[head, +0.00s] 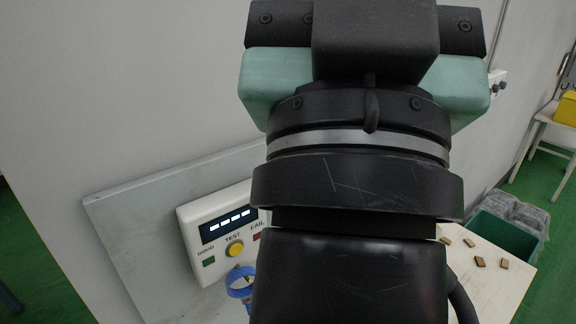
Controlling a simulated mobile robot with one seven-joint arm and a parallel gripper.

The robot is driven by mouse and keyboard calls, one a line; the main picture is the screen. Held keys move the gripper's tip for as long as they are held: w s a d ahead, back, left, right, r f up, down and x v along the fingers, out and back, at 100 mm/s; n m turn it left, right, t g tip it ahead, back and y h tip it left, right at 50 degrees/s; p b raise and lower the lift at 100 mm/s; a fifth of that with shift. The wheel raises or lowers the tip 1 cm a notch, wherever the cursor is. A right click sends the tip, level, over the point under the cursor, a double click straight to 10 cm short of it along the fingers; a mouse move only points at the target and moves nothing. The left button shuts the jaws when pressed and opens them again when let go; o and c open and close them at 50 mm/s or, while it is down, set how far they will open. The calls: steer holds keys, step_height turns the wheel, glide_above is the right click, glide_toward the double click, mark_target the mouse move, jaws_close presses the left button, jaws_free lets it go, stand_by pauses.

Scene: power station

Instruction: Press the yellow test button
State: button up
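The yellow test button (235,249) is on the front of a white tester box (190,215) at the lower left of the head view. The word TEST is printed above it, and a dark display (229,225) with lit dashes is above that. A green GOOD square (209,261) is on its left and a red FAIL mark (257,236) on its right, partly hidden by my arm. My arm fills the middle, and my gripper (365,85) is at the top, up and right of the button and apart from it in the picture. Its fingertips are not visible.
A blue ring-shaped thing (240,282) is just below the button. The box is mounted on a grey board (125,225). At right, small brown blocks (479,262) lie on a pale surface (495,285), beside a green bin (503,236). A table with a yellow box (567,108) stands farther back.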

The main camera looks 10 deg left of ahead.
jaws_close()
stand_by(1.4)
